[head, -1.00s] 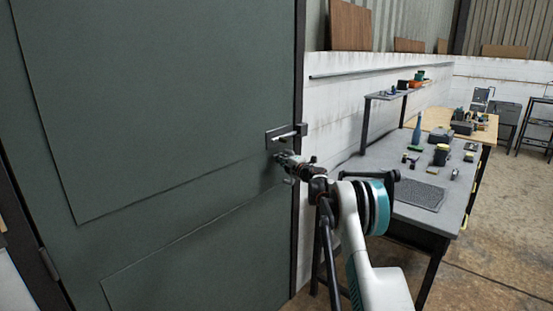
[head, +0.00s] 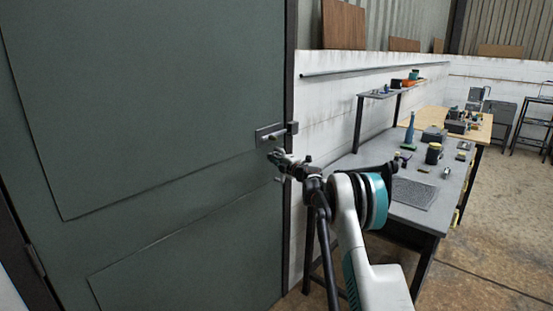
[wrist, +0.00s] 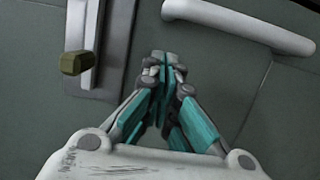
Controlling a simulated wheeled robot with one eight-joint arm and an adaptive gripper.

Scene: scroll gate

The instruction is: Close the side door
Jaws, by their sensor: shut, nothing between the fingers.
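The side door (head: 150,120) is a dark green-grey panelled door filling the left of the head view. Its metal handle (head: 277,132) sits on a plate near the door's right edge. My gripper (head: 272,154) is just below the handle, close to the door face. In the wrist view my gripper (wrist: 165,62) is shut and empty, with teal fingers together in front of the door surface. The handle plate (wrist: 105,45) with a brass-coloured knob (wrist: 77,63) is left of the fingers, and a pale bar (wrist: 240,22) is at upper right. Whether the fingertips touch the door I cannot tell.
A grey workbench (head: 425,220) with tools and a bottle (head: 409,128) stands right of the door, close to my arm. A wooden table (head: 485,128) is behind it. The concrete floor (head: 500,235) at right is clear.

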